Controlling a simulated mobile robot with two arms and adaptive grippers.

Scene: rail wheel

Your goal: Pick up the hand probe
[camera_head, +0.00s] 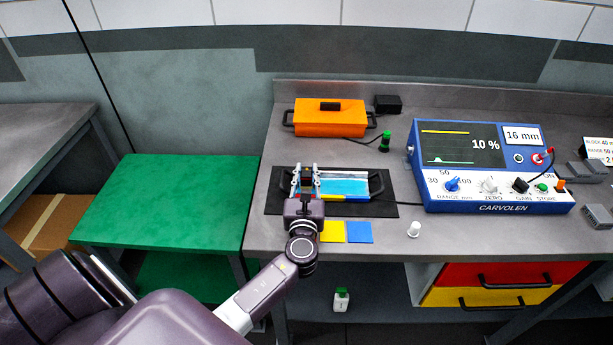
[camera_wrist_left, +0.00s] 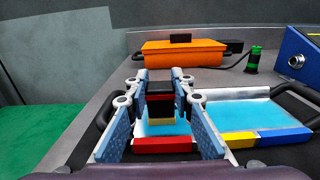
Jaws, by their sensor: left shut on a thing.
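My left gripper (camera_head: 306,172) reaches over the left part of a shallow blue-floored tray (camera_head: 345,187) with black handles. In the left wrist view, the gripper's (camera_wrist_left: 160,86) two blue-padded fingers stand on either side of a small upright block, black with a red band and a tan lower part. I take this block for the hand probe (camera_wrist_left: 160,104); the gripper is shut on it. The tray floor (camera_wrist_left: 240,115) shows beside and below it. I cannot tell whether the block touches the floor. My right gripper is not in view.
An orange case (camera_head: 330,118) stands behind the tray. A green-and-black upright piece (camera_head: 385,142) with a cable is to its right. A blue meter (camera_head: 490,168) reading 10 % stands further right. Yellow (camera_head: 332,232) and blue (camera_head: 359,232) squares lie in front. A green table (camera_head: 165,205) is at left.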

